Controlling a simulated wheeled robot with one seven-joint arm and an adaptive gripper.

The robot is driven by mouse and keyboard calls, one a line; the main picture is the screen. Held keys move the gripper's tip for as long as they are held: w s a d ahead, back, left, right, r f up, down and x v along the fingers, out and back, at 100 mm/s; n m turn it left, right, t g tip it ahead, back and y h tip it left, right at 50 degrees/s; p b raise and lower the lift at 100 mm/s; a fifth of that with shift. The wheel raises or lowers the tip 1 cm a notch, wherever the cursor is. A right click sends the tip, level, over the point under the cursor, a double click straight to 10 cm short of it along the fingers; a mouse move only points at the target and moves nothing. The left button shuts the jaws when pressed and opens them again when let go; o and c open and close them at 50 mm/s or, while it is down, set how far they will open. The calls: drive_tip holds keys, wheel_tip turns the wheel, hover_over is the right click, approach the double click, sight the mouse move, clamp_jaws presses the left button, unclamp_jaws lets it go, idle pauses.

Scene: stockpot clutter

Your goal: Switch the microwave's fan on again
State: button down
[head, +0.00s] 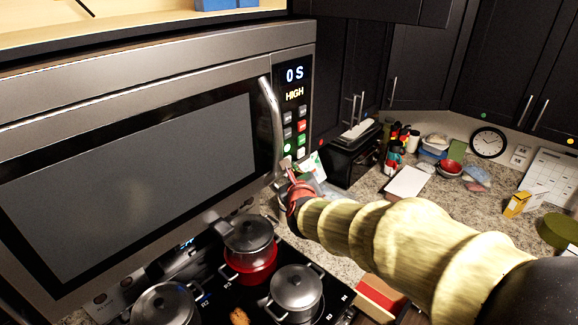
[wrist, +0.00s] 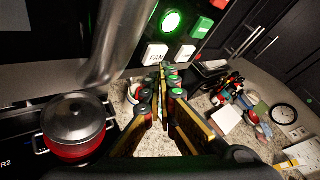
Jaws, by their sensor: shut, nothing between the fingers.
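The microwave (head: 120,150) fills the left of the head view, its door shut. Its display (head: 294,83) reads "0 S" and "HIGH", with rows of buttons below. In the wrist view a white button marked FAN (wrist: 156,54) sits under a round green lit button (wrist: 171,22), with another white button to its right. My gripper (wrist: 163,76) is shut and empty, its fingertips just below the FAN button; I cannot tell whether they touch it. In the head view my gripper (head: 287,166) is at the panel's lower end, partly hidden by my arm.
The microwave's handle (head: 272,110) is close left of the panel. Below, a red pot (head: 250,262) and grey lidded pots (head: 295,290) stand on the stove. The counter to the right holds a black toaster (head: 352,150), bottles, bowls and a clock (head: 488,143).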

drive_tip(key=shift+d, duration=0.1)
drive_tip(key=s+d+b, duration=0.3)
drive_tip(key=d+b, duration=0.1)
drive_tip(key=b, duration=0.1)
drive_tip(key=shift+s+d, duration=0.3)
drive_tip(key=shift+s, duration=0.1)
idle(0.4)
